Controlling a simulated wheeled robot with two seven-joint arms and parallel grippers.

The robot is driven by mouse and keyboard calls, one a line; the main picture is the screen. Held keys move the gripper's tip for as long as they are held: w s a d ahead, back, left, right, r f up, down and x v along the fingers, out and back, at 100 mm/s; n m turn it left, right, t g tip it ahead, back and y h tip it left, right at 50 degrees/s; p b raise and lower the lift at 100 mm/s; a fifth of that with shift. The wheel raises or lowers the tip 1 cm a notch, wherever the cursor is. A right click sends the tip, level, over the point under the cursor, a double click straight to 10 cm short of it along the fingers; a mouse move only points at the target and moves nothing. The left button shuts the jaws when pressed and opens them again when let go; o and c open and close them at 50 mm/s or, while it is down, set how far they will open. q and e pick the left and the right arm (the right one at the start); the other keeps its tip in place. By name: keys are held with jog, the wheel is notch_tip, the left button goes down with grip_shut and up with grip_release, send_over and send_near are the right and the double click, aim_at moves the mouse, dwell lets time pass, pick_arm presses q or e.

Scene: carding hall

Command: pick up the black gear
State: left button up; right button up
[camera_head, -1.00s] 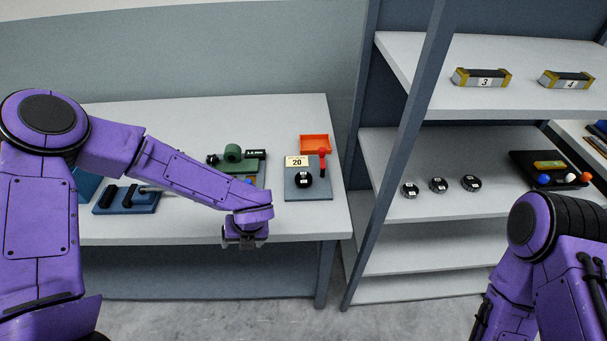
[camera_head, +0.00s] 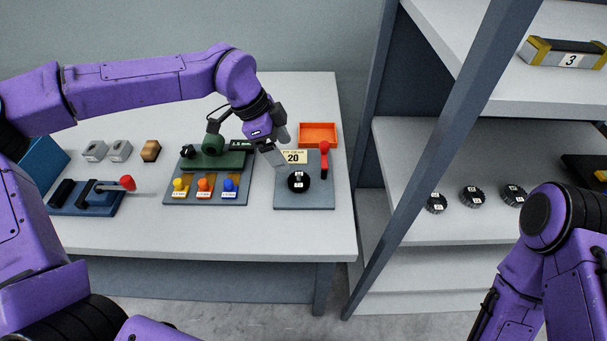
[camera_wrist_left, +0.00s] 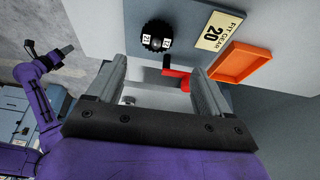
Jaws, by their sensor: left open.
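A black gear (camera_head: 298,182) with pale number labels sits on a grey board (camera_head: 320,196) at the table's right side, in front of the "FIT GEAR 20" card (camera_head: 292,157). My left gripper (camera_head: 277,146) is open and empty, above the table beside the card and up and left of the gear. In the left wrist view the gear (camera_wrist_left: 157,36) lies beyond the open fingers (camera_wrist_left: 158,68), apart from them. Several similar dark gears stand in a row on the shelf, one of them here (camera_head: 473,196).
A red-knobbed lever (camera_head: 324,160) stands right of the gear, with an orange tray (camera_head: 318,134) behind. A green fixture (camera_head: 214,160) with coloured knobs stands left. A blue-grey rack post (camera_head: 440,150) rises right of the table.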

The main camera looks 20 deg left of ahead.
aim_at(296, 177)
pick_arm(q)
jog(key=p+x, duration=0.1)
jog(key=x, duration=0.2)
jog(key=p+x, duration=0.1)
jog(key=x, duration=0.2)
jog(key=p+x, duration=0.1)
jog(key=x, duration=0.2)
jog(key=shift+s+a, duration=0.25)
jog(key=shift+s, duration=0.05)
jog(key=shift+f, duration=0.15)
jog(key=shift+s, duration=0.15)
jog(key=shift+c, duration=0.3)
pick_arm(e)
jog(key=r, duration=0.1)
jog(key=s+r, duration=0.1)
jog(key=r, duration=0.1)
jog(key=shift+r, duration=0.1)
pick_arm(q)
jog(key=c, duration=1.2)
